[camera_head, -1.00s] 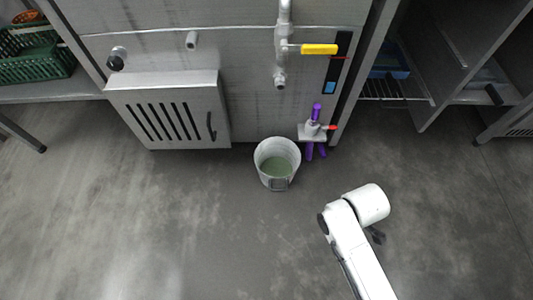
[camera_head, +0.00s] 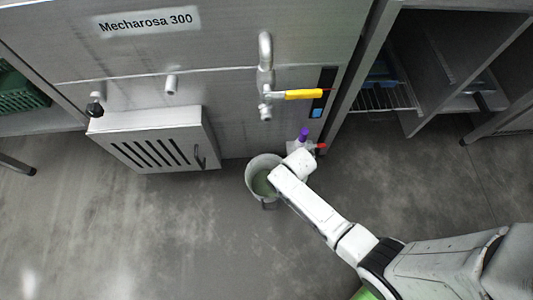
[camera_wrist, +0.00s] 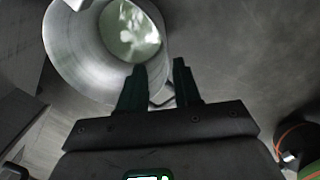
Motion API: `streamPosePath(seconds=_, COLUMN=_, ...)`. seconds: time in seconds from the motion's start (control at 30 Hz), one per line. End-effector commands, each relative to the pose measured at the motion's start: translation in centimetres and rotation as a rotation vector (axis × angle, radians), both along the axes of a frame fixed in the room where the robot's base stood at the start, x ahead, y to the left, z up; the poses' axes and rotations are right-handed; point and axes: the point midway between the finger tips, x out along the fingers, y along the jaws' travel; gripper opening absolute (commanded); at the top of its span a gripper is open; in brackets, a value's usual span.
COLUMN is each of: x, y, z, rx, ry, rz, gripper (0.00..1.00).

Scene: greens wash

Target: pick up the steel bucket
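The steel bucket (camera_head: 251,180) stands on the floor below the tap, holding pale green liquid. My arm reaches over its right side and hides part of it, and my gripper is hidden in the head view. In the wrist view the bucket (camera_wrist: 72,52) fills the upper left. My gripper (camera_wrist: 160,70) is open there, its two dark fingers apart at the bucket's near edge. A pale part of the bucket shows between the fingers; I cannot tell whether they touch it.
The steel washer (camera_head: 220,50) stands behind the bucket, with a yellow-handled tap (camera_head: 265,80) above it. A slatted box (camera_head: 152,140) juts out to the left. A purple-topped item (camera_head: 303,133) is close behind my wrist. Floor in front is clear.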

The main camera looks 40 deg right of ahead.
Motion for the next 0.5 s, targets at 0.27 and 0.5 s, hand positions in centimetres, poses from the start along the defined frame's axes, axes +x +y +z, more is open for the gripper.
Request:
streamPosePath(seconds=0.27, x=0.3, y=0.1, z=-2.9, rx=0.000, ry=0.000, rz=-0.002, gripper=0.33)
streamPosePath(seconds=0.5, x=0.1, y=0.2, z=-4.8, rx=0.000, ry=0.000, rz=-0.002, gripper=0.33)
